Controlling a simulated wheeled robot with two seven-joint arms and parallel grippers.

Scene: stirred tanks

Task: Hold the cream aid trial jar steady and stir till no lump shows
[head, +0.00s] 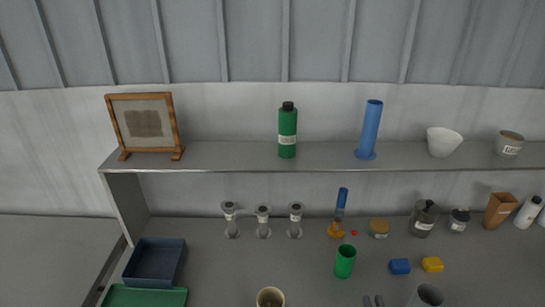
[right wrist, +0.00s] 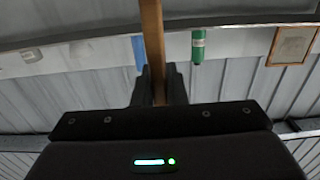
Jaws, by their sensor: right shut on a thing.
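A cream-coloured jar (head: 270,298) stands at the bottom edge of the head view, partly cut off. Its mouth is open and brownish inside; I cannot make out any lumps. My right gripper (head: 373,301) shows only as two dark fingertips at the bottom edge, to the right of the jar and apart from it. In the right wrist view the right gripper (right wrist: 156,88) is shut on a wooden stick (right wrist: 152,40). The stick's far end runs out of that view. My left gripper is in neither view.
A green cup (head: 345,262), blue block (head: 400,267), yellow block (head: 432,264) and grey cup (head: 428,296) stand near the right gripper. A blue tray (head: 131,270) and green tray (head: 112,296) lie left. Several small vessels line the back beneath a shelf (head: 230,156).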

